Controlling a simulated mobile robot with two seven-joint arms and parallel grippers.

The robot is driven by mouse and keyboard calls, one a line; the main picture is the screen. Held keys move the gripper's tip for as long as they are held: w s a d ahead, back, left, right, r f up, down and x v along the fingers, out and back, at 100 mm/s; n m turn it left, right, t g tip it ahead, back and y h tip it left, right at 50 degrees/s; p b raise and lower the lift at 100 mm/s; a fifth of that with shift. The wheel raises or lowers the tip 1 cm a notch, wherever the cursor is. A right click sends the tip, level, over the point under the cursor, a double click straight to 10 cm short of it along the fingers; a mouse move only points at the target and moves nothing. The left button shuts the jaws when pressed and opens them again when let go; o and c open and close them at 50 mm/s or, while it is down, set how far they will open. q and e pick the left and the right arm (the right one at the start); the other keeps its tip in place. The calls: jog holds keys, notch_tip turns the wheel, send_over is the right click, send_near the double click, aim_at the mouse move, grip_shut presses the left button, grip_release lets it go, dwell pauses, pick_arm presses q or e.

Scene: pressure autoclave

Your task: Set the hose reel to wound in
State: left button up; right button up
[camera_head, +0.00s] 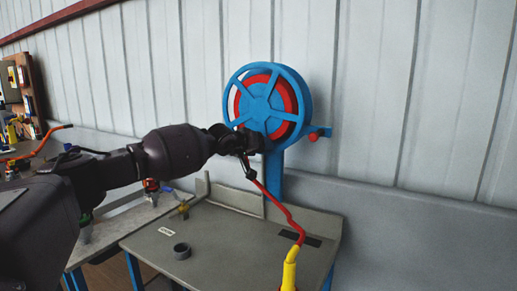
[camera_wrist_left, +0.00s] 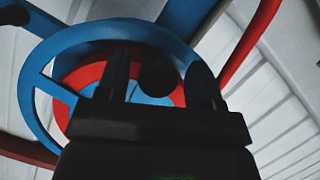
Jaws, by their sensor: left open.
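The hose reel (camera_head: 268,100) has a blue spoked wheel and a red drum, and stands on a blue post behind the bench. A red hose (camera_head: 272,198) runs from below the reel down to a yellow nozzle (camera_head: 290,270) at the bench front. My left gripper (camera_head: 249,146) is at the lower part of the wheel and hides some of it. In the left wrist view, the gripper's two fingers (camera_wrist_left: 160,78) are apart, with a dark round knob (camera_wrist_left: 158,73) showing between them. I cannot tell whether they touch it. The reel (camera_wrist_left: 85,50) fills the view behind. My right gripper is out of view.
A small red knob on a blue bracket (camera_head: 316,133) sticks out right of the reel. A second bench with tools stands at left. A ribbed wall is close behind.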

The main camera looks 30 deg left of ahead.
pick_arm(q)
jog(key=shift+s, duration=0.1)
jog(key=shift+s+r, duration=0.2)
jog(key=shift+s, duration=0.05)
jog(key=p+v, duration=0.2)
jog(key=v, duration=0.8)
jog(key=shift+f, duration=0.15)
